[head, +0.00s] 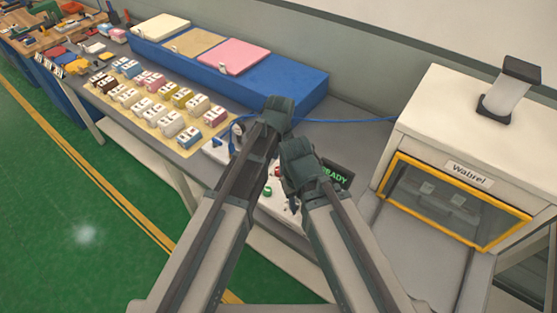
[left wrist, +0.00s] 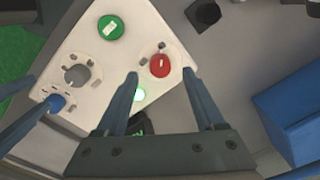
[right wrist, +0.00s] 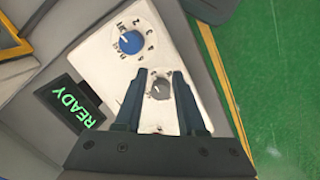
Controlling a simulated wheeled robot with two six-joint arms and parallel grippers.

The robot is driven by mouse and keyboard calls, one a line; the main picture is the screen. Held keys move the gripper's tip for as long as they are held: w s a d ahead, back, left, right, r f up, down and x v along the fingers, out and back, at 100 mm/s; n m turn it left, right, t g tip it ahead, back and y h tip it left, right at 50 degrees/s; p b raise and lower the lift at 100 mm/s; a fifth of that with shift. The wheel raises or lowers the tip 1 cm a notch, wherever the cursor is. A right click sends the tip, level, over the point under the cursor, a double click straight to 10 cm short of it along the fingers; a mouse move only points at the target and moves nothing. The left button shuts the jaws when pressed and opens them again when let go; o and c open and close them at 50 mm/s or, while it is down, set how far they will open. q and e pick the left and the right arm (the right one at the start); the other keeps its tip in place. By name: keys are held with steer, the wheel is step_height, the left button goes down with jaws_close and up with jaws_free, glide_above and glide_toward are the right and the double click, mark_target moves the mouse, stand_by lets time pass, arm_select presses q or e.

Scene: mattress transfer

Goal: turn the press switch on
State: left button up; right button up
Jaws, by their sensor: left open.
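The press switch's label is not readable, so I cannot tell which control it is. A white control panel (head: 288,212) sits below my grippers, mostly hidden in the head view. In the left wrist view it bears a green button (left wrist: 110,27), a red button (left wrist: 160,66), a grey knob (left wrist: 76,74) and a lit green lamp (left wrist: 138,94). My left gripper (left wrist: 161,75) is open, its fingertips on either side of the red button. In the right wrist view, my right gripper (right wrist: 160,73) is open over a grey knob (right wrist: 160,89), below a blue knob (right wrist: 130,41). Contact is unclear.
A dark display reading READY (right wrist: 72,104) stands beside the panel. A white machine with a yellow-framed window (head: 452,200) is at right. A blue box with coloured pads (head: 290,82) and several small blocks on a tan mat (head: 166,128) lie farther along the table.

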step_height(320, 180, up, 10)
steer(key=p, duration=0.9)
